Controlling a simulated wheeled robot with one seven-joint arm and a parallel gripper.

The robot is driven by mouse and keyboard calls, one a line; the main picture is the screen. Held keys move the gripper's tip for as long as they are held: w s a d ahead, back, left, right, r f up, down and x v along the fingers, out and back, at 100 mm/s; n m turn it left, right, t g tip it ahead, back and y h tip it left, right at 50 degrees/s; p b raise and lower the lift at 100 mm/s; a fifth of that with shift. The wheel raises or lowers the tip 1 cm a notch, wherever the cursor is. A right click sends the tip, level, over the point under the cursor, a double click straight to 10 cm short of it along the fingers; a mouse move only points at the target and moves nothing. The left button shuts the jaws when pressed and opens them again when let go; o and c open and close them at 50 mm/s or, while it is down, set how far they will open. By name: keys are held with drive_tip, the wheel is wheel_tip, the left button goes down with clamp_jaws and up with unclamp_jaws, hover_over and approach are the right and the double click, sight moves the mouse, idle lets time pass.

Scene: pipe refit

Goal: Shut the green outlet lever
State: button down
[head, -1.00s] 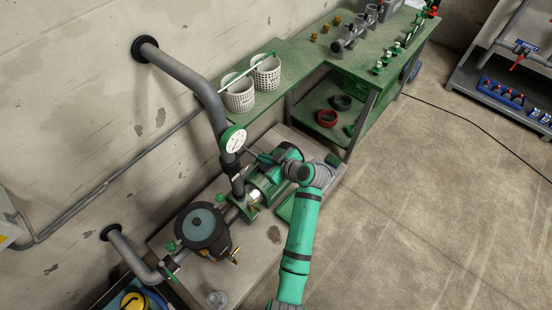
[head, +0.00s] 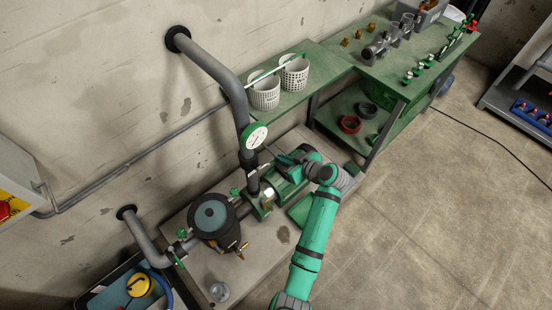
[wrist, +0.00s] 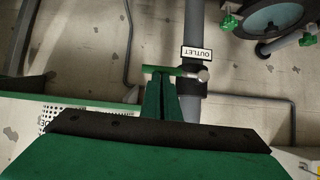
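In the wrist view the green outlet lever (wrist: 160,70) lies across the picture, at a right angle to the grey outlet pipe (wrist: 195,30). Its right end meets a pale valve stem (wrist: 204,75) beside a dark valve body on the pipe. The OUTLET label (wrist: 197,53) is just above it, upside down. My gripper (wrist: 160,78) has its two green fingers close together, with tips at the lever's middle. I cannot tell whether they touch it. In the head view my gripper (head: 282,160) is beside the outlet pipe (head: 240,105), below the gauge; the lever is not clear there.
A round gauge (head: 255,136) sits on the pipe above my gripper. A green pump (head: 288,185) and a dark round strainer (head: 212,218) stand on the grey plinth. White baskets (head: 264,93) stand on the green bench behind.

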drive_tip(key=shift+s+d+r+n, duration=0.5)
drive_tip(key=shift+s+d+r, duration=2.7)
drive_tip(key=shift+r, duration=2.05)
drive_tip(key=w+a+f+t, duration=0.1)
drive_tip(key=w+a+f, duration=0.5)
drive_tip(key=f, duration=0.3)
drive_tip(key=shift+a+f+h, duration=0.15)
drive_tip(key=shift+a+h, duration=0.2)
drive_tip(key=shift+h, duration=0.05)
